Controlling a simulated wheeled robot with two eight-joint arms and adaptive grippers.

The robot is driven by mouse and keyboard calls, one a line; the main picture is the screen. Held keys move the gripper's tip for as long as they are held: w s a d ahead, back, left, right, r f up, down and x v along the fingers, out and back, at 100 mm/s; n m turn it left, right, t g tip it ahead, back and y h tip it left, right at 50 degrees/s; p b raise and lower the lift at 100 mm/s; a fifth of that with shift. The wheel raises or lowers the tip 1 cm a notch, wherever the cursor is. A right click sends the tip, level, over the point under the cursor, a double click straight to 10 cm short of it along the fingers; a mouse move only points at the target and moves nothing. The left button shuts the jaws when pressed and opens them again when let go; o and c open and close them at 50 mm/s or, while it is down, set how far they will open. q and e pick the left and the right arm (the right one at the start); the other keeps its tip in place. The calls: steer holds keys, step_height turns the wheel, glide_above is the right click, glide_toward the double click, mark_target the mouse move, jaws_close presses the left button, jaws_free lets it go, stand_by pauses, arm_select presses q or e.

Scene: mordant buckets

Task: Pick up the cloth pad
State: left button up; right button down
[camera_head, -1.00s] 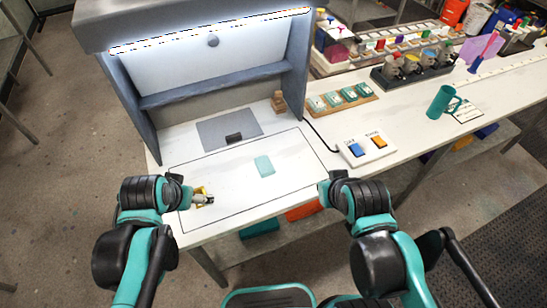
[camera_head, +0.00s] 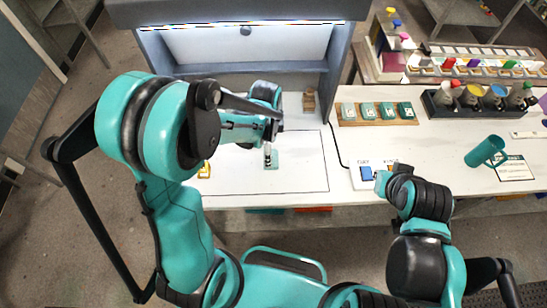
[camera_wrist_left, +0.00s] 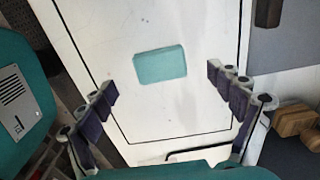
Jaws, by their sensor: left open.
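The cloth pad (camera_head: 273,162) is a flat, pale mint rectangle lying inside the black outline on the white bench, partly covered by my left gripper in the head view. In the left wrist view the whole pad (camera_wrist_left: 160,64) shows, lying flat. My left gripper (camera_head: 268,160) is over the pad. In the wrist view its fingers (camera_wrist_left: 162,82) are wide apart, one on each side of the pad, with nothing between them; they look clear of it. My right gripper (camera_head: 381,180) is by the button box, small and partly hidden by its wrist; its jaws cannot be made out.
A white box (camera_head: 366,184) with blue and orange buttons sits right of the outline. A rack of teal-topped pieces (camera_head: 377,122) and a black bottle tray (camera_head: 480,112) stand behind it. A teal mug (camera_head: 484,152) is at right. A small yellow object (camera_head: 205,170) lies at left.

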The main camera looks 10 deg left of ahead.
arm_select(q)
step_height(320, 180, down, 5)
steer(key=shift+d+f+b, duration=0.1)
steer(key=shift+b, duration=0.55)
steer(key=c, duration=0.9)
steer(key=shift+c, duration=0.2)
steer(key=shift+r+p, duration=0.3)
steer(key=shift+r, duration=0.45)
step_height(320, 180, up, 3)
steer(key=shift+r+p, duration=0.1)
steer(key=shift+p, duration=0.35)
steer(key=s+d+r+p, duration=0.2)
steer(key=s+d+r, duration=0.4)
steer(key=d, duration=0.3)
steer(key=shift+s+r, duration=0.25)
steer(key=shift+s, duration=0.35)
